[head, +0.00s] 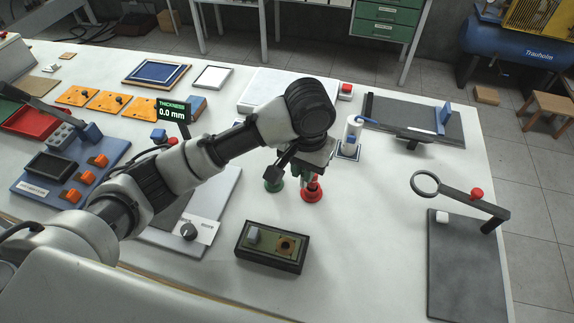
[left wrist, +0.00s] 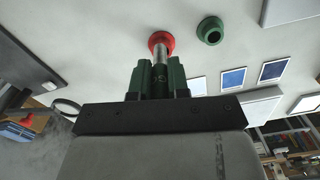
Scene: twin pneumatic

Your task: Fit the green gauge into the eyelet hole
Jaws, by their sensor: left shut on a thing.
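My left gripper (head: 306,172) points down over the bench and is shut on a dark green gauge, marked with letters, which shows between its fingers in the left wrist view (left wrist: 160,82). The gauge's metal pin (left wrist: 160,55) lies in line with a red ring-shaped holder (head: 312,191); I cannot tell whether it is inside it. A green holder (head: 273,185) stands beside the red one, partly behind the wrist in the head view. A brown eyelet piece with a dark hole (head: 286,246) sits in a black-rimmed tray (head: 270,266) nearer the front. My right gripper is not seen.
A grey block (head: 254,235) shares the tray. A white cylinder (head: 352,134) stands behind right, and a ring on an arm (head: 425,183) stands at the right. A display reading 0.0 mm (head: 172,110) is at left. Bench right of the tray is clear.

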